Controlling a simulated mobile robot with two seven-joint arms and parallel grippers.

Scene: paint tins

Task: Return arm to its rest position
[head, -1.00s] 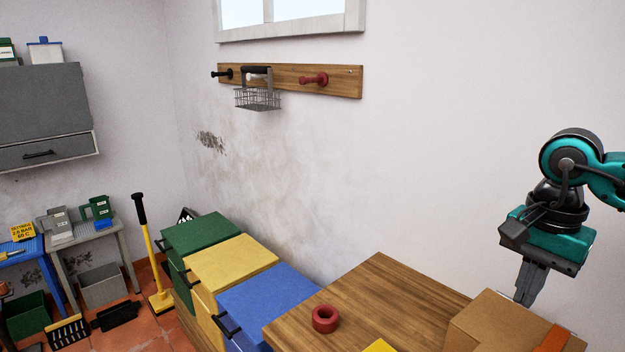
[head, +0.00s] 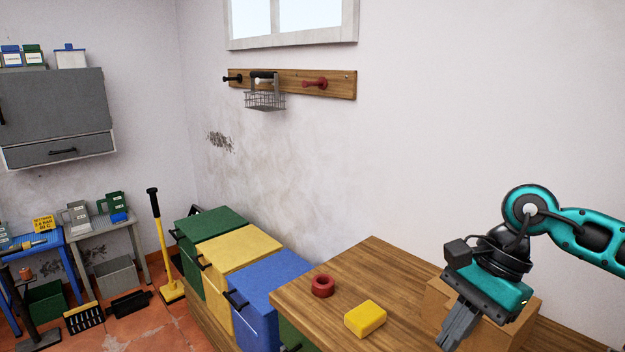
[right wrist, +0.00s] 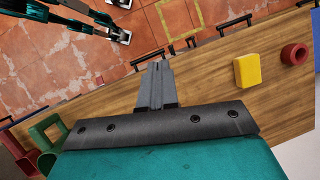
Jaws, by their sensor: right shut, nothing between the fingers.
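My right gripper (head: 458,332) is at the lower right of the head view, above the wooden worktop (head: 386,283) and in front of a cardboard box (head: 437,299). Its fingers point down and are shut with nothing between them. The closed fingers also show in the right wrist view (right wrist: 156,72), over the worktop (right wrist: 205,88). My left gripper is not in the head view.
A red ring (head: 322,286) and a yellow block (head: 365,319) lie on the worktop, left of the gripper. Green, yellow (head: 238,249) and blue cabinets stand farther left. A wire basket (head: 265,98) hangs on the wall rack.

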